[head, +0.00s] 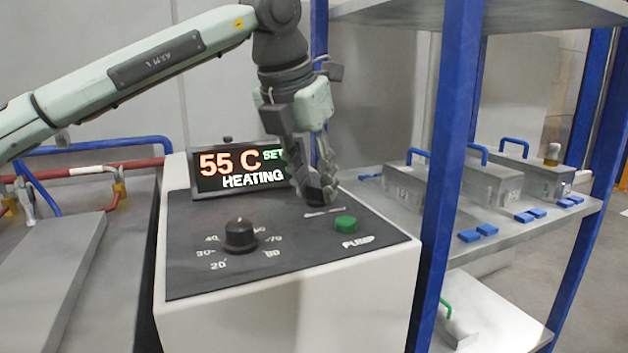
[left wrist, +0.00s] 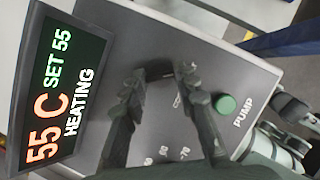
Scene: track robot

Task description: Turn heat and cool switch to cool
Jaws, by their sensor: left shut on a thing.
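The control box (head: 290,310) has a dark sloped top panel with a display (head: 240,170) that reads 55 C, SET and HEATING. In the left wrist view the display (left wrist: 60,85) reads 55 C, SET 55, HEATING. My left gripper (head: 320,192) reaches down to the panel's back right, behind the green pump button (head: 346,223). Its fingers (left wrist: 160,75) are shut on the small dark heat and cool switch (left wrist: 154,71), which they mostly hide. Which way the switch points, I cannot tell.
A black temperature dial (head: 241,234) with numbers around it stands at the panel's front left. A blue-posted shelf (head: 452,150) with metal boxes (head: 490,184) stands close on the right. Red and blue pipes (head: 95,172) run on the left.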

